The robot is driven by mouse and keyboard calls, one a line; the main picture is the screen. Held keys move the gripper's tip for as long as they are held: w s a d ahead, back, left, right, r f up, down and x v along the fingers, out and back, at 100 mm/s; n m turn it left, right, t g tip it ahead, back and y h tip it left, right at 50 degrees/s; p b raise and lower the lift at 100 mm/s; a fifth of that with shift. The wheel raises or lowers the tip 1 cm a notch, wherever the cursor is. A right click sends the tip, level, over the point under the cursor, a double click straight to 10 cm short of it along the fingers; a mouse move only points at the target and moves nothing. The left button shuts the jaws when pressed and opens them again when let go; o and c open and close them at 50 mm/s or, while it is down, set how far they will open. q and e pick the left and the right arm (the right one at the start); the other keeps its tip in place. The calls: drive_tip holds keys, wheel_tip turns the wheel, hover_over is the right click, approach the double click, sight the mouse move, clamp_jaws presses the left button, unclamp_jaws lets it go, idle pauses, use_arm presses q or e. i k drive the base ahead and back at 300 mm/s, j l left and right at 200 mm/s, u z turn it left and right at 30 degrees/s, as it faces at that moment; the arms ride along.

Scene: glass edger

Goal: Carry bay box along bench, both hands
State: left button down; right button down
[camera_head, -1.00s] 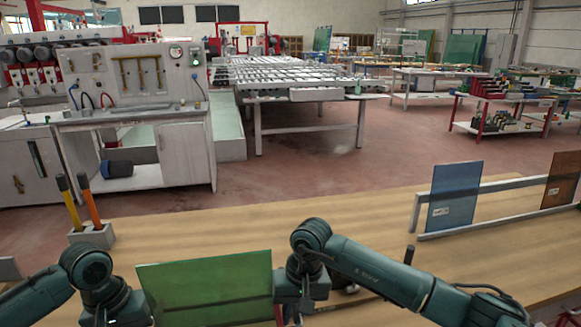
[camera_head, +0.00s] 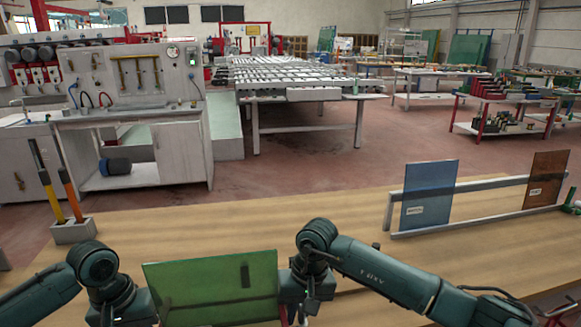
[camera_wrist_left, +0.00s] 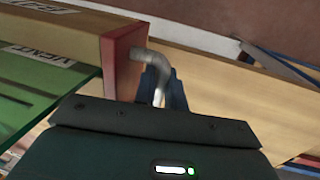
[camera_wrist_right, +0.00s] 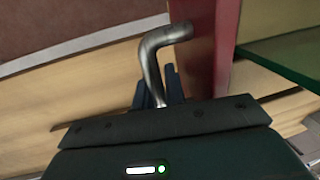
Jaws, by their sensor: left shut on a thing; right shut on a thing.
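The bay box (camera_wrist_left: 60,35) is pale wood with red end plates and a bent metal handle at each end; its body is mostly hidden in the head view. A green glass pane (camera_head: 215,290) shows there between my arms, and its edge is beside the box in the left wrist view (camera_wrist_left: 30,110). My left gripper (camera_wrist_left: 163,90) is shut on the left handle (camera_wrist_left: 148,60). My right gripper (camera_wrist_right: 160,90) is shut on the right handle (camera_wrist_right: 155,50), beside the red end plate (camera_wrist_right: 215,50). I cannot tell how high the box is above the bench.
The wooden bench (camera_head: 330,222) runs across and is clear ahead. At its right, a pale rack (camera_head: 465,222) holds a blue pane (camera_head: 428,185) and a brown pane (camera_head: 546,178). A grey block (camera_head: 73,232) with two upright handled tools stands at the left.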

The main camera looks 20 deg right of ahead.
sight(540, 249)
drive_tip(key=l, duration=0.85)
drive_tip(key=k+l, duration=0.15)
drive_tip(key=l, duration=3)
